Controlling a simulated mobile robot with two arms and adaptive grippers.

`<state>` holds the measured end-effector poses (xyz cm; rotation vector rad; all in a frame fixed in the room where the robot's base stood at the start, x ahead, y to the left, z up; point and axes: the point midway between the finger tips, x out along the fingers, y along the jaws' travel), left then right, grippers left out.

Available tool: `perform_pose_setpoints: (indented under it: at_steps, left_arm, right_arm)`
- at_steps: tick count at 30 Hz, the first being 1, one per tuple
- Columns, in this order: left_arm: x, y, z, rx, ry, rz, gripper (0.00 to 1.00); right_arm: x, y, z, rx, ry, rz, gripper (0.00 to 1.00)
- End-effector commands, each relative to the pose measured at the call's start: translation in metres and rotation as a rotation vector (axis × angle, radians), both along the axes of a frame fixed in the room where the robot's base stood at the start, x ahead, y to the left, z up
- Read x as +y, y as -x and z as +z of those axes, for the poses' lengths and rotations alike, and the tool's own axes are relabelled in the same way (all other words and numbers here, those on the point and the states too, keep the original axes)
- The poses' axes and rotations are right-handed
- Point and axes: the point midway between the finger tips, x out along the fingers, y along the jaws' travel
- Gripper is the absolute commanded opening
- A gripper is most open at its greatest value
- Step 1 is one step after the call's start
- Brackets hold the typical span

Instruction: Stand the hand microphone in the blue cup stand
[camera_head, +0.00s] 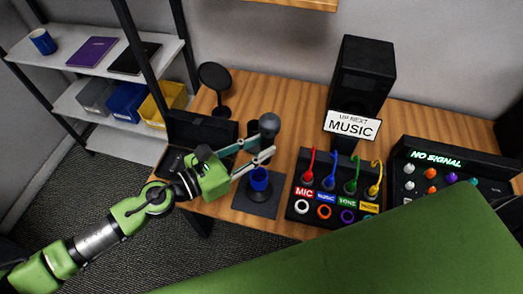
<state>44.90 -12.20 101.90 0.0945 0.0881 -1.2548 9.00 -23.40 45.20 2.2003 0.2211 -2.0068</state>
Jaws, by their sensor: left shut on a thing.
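The hand microphone (269,126) has a round grey head and a dark handle. My left gripper (267,150) is shut on it and holds it above and behind the stand in the picture. The blue cup stand (260,180) is a blue cup on a dark square base, on the wooden table in front of the gripper. The microphone's lower end is hidden by the gripper fingers, so I cannot tell how far it is from the cup. My right gripper is not in view.
A patch box (335,170) with coloured cables stands right of the cup stand. A black speaker (362,75) with a music sign is behind it. A mixer (440,170) is at right. A round black item (214,77) stands at the back left. A shelf (100,60) is at left.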

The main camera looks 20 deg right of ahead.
Motion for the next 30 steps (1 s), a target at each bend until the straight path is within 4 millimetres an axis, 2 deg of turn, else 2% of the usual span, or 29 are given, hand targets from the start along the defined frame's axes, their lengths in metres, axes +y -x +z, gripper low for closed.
perform_pose_setpoints:
  at_steps: [7,16,23,30]
  left_arm:
    - [0.001,-0.012,-0.009,-0.017,0.060,0.102,0.00]
    - [0.005,-0.017,-0.017,-0.032,0.074,0.141,0.00]
    - [0.005,-0.017,-0.027,-0.033,0.074,0.140,0.00]
    - [0.005,-0.017,-0.045,-0.033,0.074,0.139,0.00]
  right_arm:
    - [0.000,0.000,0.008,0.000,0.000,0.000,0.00]
    - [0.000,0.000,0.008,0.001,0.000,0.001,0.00]
    - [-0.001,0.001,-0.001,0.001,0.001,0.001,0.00]
    - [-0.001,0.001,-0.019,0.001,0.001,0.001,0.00]
